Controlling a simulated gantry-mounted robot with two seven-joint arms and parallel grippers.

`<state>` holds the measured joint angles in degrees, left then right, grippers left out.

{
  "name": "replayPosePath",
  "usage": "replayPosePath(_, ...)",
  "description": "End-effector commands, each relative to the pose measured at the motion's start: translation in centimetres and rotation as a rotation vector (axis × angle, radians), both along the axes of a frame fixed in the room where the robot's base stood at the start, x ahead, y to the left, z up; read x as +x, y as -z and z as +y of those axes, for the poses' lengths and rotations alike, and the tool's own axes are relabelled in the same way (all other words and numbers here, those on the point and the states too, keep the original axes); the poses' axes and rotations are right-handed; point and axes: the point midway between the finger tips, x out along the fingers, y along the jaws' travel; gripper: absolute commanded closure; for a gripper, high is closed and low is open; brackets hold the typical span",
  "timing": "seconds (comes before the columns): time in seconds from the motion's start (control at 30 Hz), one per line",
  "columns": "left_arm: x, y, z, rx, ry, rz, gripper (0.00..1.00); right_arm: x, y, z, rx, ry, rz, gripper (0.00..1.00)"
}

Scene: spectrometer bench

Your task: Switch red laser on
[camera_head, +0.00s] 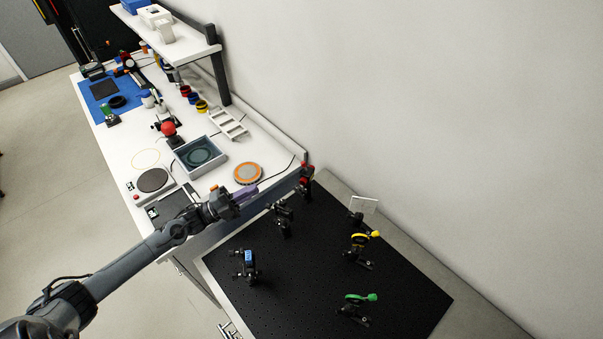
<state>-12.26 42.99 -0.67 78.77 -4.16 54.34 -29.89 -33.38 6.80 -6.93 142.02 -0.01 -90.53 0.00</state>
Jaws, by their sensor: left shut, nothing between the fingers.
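A small black device with red parts (306,178) stands at the far corner of the black breadboard, against the wall; it looks like the red laser. Its switch is too small to make out. A yellow-topped mount (362,241) and a green-topped mount (355,302) stand along the right side of the breadboard. My left gripper (254,190) is shut and empty, with purple fingers. It points right toward the red device and shows apart from it in the picture, over the bench edge near the board. My right gripper is not in view.
The black breadboard (310,285) also holds a mount with a blue label (248,265), dark mounts (281,212) and a clear plate (363,205). An orange-rimmed disc (248,173) and a grey tray (221,168) are on the white bench. The wall borders the right.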

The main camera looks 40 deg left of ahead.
Motion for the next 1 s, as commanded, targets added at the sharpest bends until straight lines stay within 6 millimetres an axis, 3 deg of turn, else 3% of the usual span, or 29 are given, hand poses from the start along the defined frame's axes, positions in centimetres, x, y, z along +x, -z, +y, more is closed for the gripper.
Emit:
replayPosePath(0.53, 0.9, -0.3, -0.6, -0.002, 0.001, -0.001, 1.0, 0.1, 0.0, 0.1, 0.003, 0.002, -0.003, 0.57)
replayPosePath(1.0, 7.4, -2.7, -4.6, -0.002, 0.0, -0.003, 1.0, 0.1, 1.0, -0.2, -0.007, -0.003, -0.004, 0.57)
